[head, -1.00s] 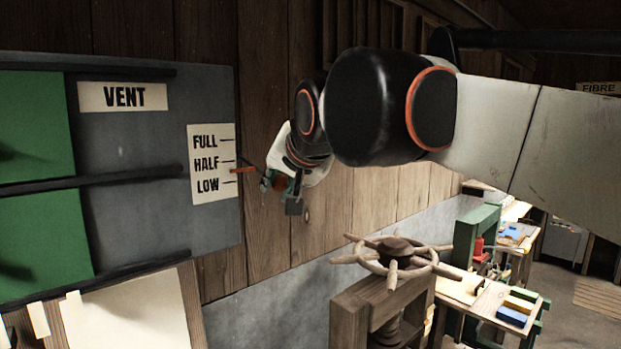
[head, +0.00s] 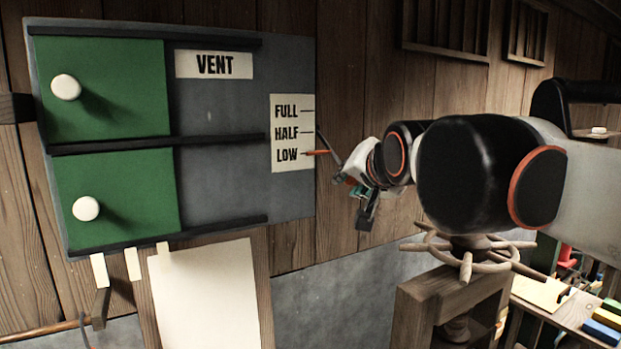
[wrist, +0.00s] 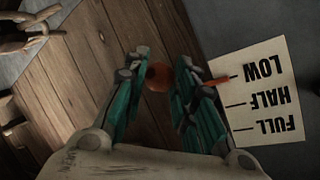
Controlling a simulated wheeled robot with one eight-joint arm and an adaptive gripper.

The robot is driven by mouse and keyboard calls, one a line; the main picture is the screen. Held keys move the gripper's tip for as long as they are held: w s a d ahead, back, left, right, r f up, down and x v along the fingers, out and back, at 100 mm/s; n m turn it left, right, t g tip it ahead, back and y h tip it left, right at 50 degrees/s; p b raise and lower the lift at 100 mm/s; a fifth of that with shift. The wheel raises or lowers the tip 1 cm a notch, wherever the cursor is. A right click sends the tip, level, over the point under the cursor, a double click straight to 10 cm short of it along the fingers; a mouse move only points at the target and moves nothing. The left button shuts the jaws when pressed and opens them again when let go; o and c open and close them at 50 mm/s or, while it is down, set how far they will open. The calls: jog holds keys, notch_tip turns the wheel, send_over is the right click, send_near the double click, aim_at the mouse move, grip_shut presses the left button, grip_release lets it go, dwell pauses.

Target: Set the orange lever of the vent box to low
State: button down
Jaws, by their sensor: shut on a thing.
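The vent box (head: 225,120) is a grey panel on the wooden wall with a white scale marked FULL, HALF and LOW (head: 292,133). The lever's orange pointer (head: 317,152) lies at about the LOW line in the head view. In the wrist view the pointer (wrist: 217,82) also shows close to the LOW mark (wrist: 263,69). The lever's round orange-red knob (wrist: 159,77) sits between the green fingers of my gripper (wrist: 161,70), which is shut on it. In the head view my gripper (head: 350,183) is just right of the scale, and the knob is hidden there.
Two green doors with white knobs (head: 66,87) fill the box's left side. A pale sheet on a board (head: 205,300) is below. A wooden spoked wheel (head: 470,252) on a stand is below my arm. A bench with coloured blocks (head: 600,330) is at lower right.

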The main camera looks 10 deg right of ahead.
jog(key=shift+s+f, duration=0.1)
jog(key=shift+f, duration=0.2)
jog(key=c, duration=1.4)
grip_release()
jog(key=shift+o, duration=0.4)
jog(key=shift+d+r, duration=0.1)
jog(key=v, duration=1.1)
jog(key=shift+s+r, duration=0.25)
jog(key=shift+s, duration=0.1)
jog(key=s+f+n+g+b, duration=0.2)
jog(key=f+b, duration=0.4)
jog(key=f, duration=1.2)
jog(key=s+f+n+g+b, duration=0.2)
jog(key=s+f+b, duration=0.3)
jog(key=f, duration=1.2)
jog(key=s+f+n+g+b, duration=0.2)
jog(key=f+b, duration=0.6)
jog(key=f, duration=1)
jog(key=shift+s+d+f+n+g, duration=0.2)
jog(key=shift+s+f+n+g, duration=0.2)
jog(key=shift+s+n, duration=0.4)
